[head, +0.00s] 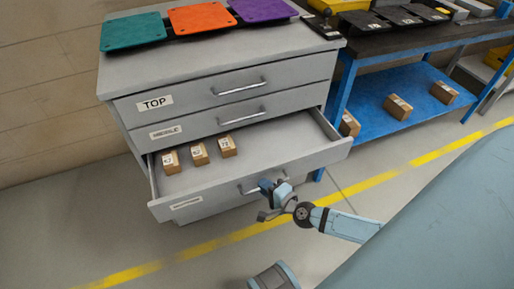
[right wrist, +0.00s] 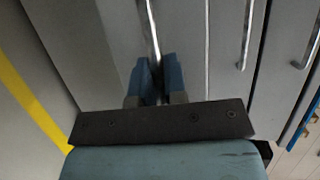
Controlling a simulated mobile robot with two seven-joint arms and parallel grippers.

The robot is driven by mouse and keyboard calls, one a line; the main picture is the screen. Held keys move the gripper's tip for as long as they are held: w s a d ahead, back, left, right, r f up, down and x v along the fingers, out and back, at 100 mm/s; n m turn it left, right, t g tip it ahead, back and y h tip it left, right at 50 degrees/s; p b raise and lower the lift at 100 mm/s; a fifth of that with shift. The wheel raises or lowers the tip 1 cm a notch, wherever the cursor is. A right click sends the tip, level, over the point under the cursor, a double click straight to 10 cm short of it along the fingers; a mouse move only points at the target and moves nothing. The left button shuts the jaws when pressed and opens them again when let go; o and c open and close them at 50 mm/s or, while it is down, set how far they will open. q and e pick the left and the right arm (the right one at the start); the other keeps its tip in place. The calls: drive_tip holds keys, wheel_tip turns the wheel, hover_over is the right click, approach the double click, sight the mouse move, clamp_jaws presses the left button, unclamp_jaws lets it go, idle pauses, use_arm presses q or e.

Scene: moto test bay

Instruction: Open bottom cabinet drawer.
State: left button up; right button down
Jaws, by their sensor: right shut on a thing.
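The grey cabinet (head: 225,58) has three drawers with bar handles. The top drawer (head: 190,95) and middle drawer (head: 195,126) are closed. The bottom drawer (head: 318,160) is pulled well out, and its inside shows, with several small brown boxes (head: 199,153) at its left. My right gripper (head: 269,186) is at the front of the bottom drawer, shut on its handle (head: 248,189). In the right wrist view the blue fingers (right wrist: 158,72) close around the handle bar (right wrist: 152,28). My left gripper is not in view.
Teal (head: 133,32), orange (head: 202,17) and purple (head: 262,9) panels lie on the cabinet top. A blue-framed bench (head: 344,82) with brown boxes (head: 398,107) on its lower shelf stands to the right. A yellow floor line (head: 205,246) runs past the cabinet's front; the floor there is clear.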

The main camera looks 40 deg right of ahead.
use_arm(q)
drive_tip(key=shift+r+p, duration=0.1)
drive_tip(key=shift+p, duration=0.4)
use_arm(e)
drive_tip(key=s+a, duration=0.2)
drive_tip(key=s, duration=0.8)
drive_tip(key=shift+a, duration=0.2)
drive_tip(key=c, duration=1.2)
unclamp_jaws()
drive_tip(key=shift+s, duration=0.1)
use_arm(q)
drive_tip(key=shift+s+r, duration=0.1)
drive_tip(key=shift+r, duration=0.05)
use_arm(e)
drive_tip(key=shift+s+r, duration=0.1)
drive_tip(key=shift+s, duration=0.05)
